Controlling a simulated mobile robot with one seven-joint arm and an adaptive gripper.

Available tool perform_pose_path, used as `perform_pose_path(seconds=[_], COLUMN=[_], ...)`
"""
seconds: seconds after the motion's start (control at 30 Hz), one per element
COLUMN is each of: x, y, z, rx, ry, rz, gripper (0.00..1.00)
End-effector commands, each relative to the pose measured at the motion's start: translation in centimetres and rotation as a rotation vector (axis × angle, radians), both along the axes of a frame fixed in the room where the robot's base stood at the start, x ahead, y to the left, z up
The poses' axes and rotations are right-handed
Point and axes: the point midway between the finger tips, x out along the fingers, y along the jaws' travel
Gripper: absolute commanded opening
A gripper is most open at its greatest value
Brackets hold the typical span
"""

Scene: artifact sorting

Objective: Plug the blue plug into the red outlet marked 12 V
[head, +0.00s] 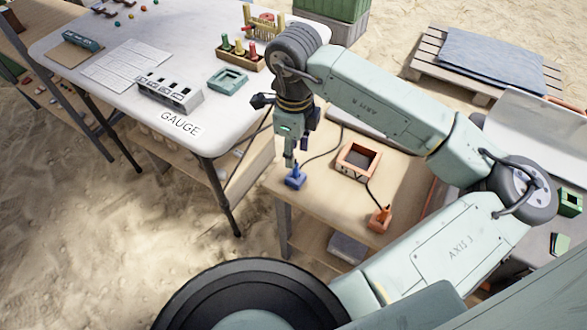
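The blue plug (295,178) is on the light wooden table, near its left edge, with a dark cable running from it up and right. My gripper (290,160) points down with its fingertips right above or at the top of the plug; contact cannot be made out. The finger gap is too small to read. No outlet marked 12 V can be read. An orange-red square frame with a dark opening (347,168) stands right of the plug; its marking is not legible. A pale grey block with several dark slots (170,92) sits on the white table.
The wooden table (300,205) also holds an orange plug (380,218) on a cable. The white GAUGE table (222,132) at left carries papers (125,65), a teal square tray (228,80) and a wooden rack of colored pegs (240,58). A pallet (440,68) lies behind.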

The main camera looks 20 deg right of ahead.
Motion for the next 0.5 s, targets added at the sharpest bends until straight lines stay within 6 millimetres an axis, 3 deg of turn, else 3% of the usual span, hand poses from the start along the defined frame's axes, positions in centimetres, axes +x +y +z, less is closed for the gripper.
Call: perform_pose_path(seconds=[0.27,0.5], x=[-0.2,-0.4], y=[0.0,-0.2], z=[-2.3,-5.7], rx=[0.005,0.005], ry=[0.001,0.000], rz=[0.001,0.002], gripper=[0.36,0.36])
